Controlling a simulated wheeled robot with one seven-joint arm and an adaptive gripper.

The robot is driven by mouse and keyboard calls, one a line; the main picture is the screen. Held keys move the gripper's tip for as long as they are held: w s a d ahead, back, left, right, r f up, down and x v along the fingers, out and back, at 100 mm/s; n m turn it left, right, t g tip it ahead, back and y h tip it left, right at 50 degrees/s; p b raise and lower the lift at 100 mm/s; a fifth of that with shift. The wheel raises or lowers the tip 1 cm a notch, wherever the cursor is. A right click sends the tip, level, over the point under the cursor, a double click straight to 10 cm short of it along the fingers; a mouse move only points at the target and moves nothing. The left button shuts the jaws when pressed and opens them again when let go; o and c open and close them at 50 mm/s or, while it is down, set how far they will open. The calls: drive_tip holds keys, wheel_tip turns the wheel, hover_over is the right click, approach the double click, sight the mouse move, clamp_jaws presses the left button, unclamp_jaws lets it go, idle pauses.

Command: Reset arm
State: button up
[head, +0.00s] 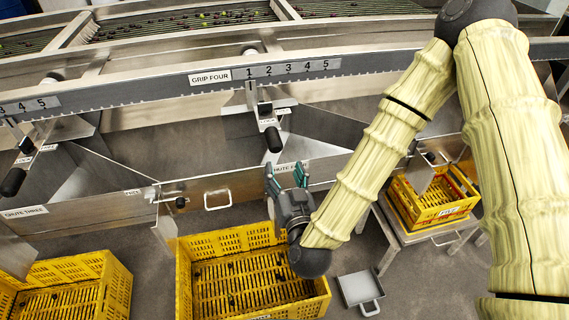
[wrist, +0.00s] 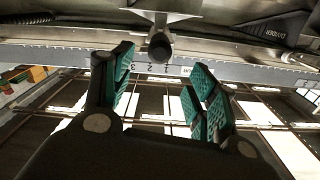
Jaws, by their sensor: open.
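My gripper (head: 287,178) has dark fingers with teal pads and is open and empty. In the head view it hangs in front of the chute four wall, above the back edge of the middle yellow crate (head: 181,285). My arm reaches down to it from the upper right, bent at the elbow. In the wrist view the two fingers of my gripper (wrist: 160,100) stand apart. A black-knobbed lever (wrist: 160,47) and a numbered scale show beyond them. The same lever (head: 272,138) hangs below the "GRIP FOUR" rail in the head view.
A yellow crate (head: 125,285) stands at the lower left. Another yellow crate (head: 440,215) sits on a metal stand (head: 395,237) at the right. A grey dustpan-like scoop (head: 358,288) lies on the floor. The steel rail (head: 140,92) and chute walls run behind my gripper.

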drive_tip(key=s+d+f+g+p, duration=0.1)
drive_tip(key=s+d+f+g, duration=0.25)
drive_tip(key=f, duration=0.35)
drive_tip(key=s+d+f+n+g+h+p, duration=0.1)
drive_tip(key=s+d+f+g, duration=0.2)
drive_tip(key=f, duration=0.4)
drive_tip(key=s+d+f+g+p, duration=0.1)
drive_tip(key=s+d+f+g, duration=0.2)
drive_tip(key=f, duration=0.4)
drive_tip(key=s+d+f+m+g+h+p, duration=0.1)
drive_tip(key=s+d+f+g, duration=0.3)
drive_tip(key=s+d, duration=0.3)
drive_tip(key=s+d+f+m+g+h, duration=0.1)
drive_tip(key=s+d+f+g+h, duration=0.1)
drive_tip(key=s+d+f+g, duration=0.2)
drive_tip(key=s+d, duration=0.3)
drive_tip(key=s, duration=0.5)
drive_tip(key=shift+s+d+f+h+p, duration=0.25)
drive_tip(key=shift+s+d+h+p, duration=0.05)
drive_tip(key=shift+s+d+p, duration=0.1)
